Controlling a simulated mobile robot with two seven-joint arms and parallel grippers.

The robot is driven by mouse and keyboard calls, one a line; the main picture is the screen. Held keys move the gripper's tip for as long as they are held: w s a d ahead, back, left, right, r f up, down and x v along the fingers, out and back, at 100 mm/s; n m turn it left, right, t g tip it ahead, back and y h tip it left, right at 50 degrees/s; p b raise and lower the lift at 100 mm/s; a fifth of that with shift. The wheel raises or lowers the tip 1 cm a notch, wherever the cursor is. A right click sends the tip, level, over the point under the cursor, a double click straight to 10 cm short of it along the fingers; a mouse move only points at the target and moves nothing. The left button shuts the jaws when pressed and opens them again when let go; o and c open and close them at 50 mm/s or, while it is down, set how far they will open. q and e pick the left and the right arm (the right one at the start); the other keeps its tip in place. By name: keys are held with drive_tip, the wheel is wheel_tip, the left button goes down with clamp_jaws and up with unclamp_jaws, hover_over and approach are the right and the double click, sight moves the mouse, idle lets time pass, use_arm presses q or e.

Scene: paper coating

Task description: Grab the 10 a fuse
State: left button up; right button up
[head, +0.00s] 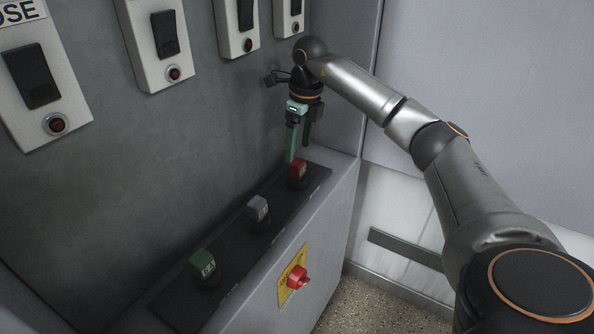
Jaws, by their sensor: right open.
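Three fuses stand on the black strip (231,239) of a grey ledge: a green one (203,265) at the near end, a grey one (257,209) in the middle and a red one (297,172) at the far end. Their labels are too small to read surely, so I cannot tell by lettering which is the 10 A fuse. My right gripper (298,152) points down with green fingers, open and empty, just above the red fuse. Whether a fingertip touches it is unclear. My left gripper is not in view.
A yellow plate with a red rotary switch (298,277) sits on the ledge's front face. Several white switch boxes, such as one with a red button (165,44), line the grey wall behind. Speckled floor (385,305) lies at the lower right.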

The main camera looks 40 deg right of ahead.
sight(297, 161)
wheel_tip(297, 161, down, 5)
drive_tip(key=shift+a+f, duration=0.1)
drive_tip(key=shift+f, duration=0.05)
clamp_jaws()
idle(0.8)
